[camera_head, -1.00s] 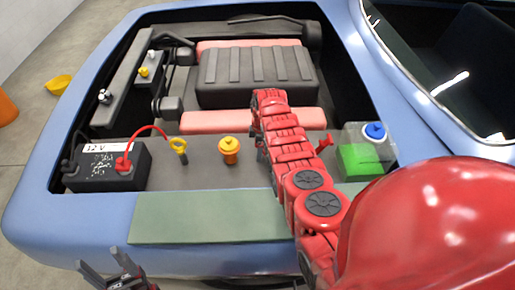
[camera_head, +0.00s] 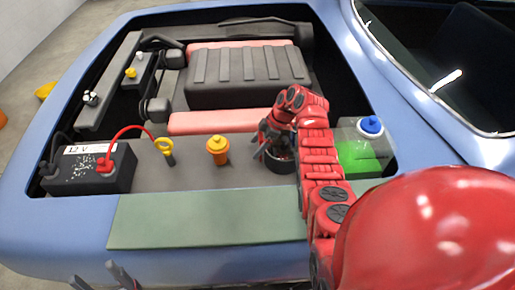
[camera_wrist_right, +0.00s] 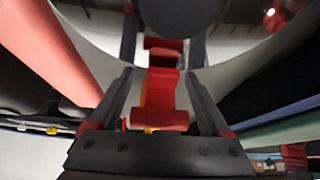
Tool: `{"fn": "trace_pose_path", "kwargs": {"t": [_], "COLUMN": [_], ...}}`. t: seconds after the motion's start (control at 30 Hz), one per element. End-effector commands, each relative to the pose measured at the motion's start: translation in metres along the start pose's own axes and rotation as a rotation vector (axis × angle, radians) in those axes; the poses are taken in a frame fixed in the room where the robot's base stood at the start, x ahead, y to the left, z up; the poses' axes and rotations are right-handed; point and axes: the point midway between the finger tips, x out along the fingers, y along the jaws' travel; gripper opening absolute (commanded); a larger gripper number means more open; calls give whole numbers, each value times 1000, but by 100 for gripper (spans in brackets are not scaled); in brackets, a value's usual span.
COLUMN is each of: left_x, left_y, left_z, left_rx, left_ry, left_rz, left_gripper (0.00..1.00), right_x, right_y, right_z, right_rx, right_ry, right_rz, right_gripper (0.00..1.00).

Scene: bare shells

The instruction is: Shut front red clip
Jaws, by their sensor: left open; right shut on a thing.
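In the right wrist view a red clip (camera_wrist_right: 160,98) stands between the fingers of my right gripper (camera_wrist_right: 160,85), which is shut on it. A large pale rounded surface and a dark round part lie beyond it. In the head view my right gripper (camera_head: 268,143) points down at a black round housing (camera_head: 281,166) in the engine bay; my arm hides part of this housing, and the clip cannot be made out there. My left gripper (camera_head: 103,277) is open and empty at the bottom edge, in front of the car, partly cut off.
A battery (camera_head: 92,168) with a red cable, a yellow-ringed dipstick (camera_head: 165,147) and an orange-capped filler (camera_head: 217,149) stand left of the housing. A green-fluid tank (camera_head: 360,145) stands right of it. The ribbed engine cover (camera_head: 247,77) lies behind. The green front strip (camera_head: 205,221) is clear.

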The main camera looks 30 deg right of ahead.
Motion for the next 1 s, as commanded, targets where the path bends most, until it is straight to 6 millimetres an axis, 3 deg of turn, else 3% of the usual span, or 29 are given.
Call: {"fn": "trace_pose_path", "kwargs": {"t": [0.3, 0.33, 0.4, 0.77, 1.0], "left_x": [0, 0, 0, -2, -13], "left_y": [0, 0, 0, 0, 1], "left_z": [0, 0, 0, 0, 2], "left_rx": [0, 0, 0, 0, 0], "left_ry": [0, 0, 0, 0, 0], "left_rz": [0, 0, 0, 0, 0], "left_gripper": [63, 63, 63, 63, 63], "right_x": [1, 1, 1, -3, -32], "right_y": [-2, -2, -1, 0, 1], "right_z": [2, 2, 2, 1, 2], "right_rx": [6, 6, 5, 3, 2], "right_ry": [0, 0, 0, 0, -1], "right_rz": [-5, -5, -4, 1, 6], "right_gripper": [0, 86, 99, 100, 100]}}
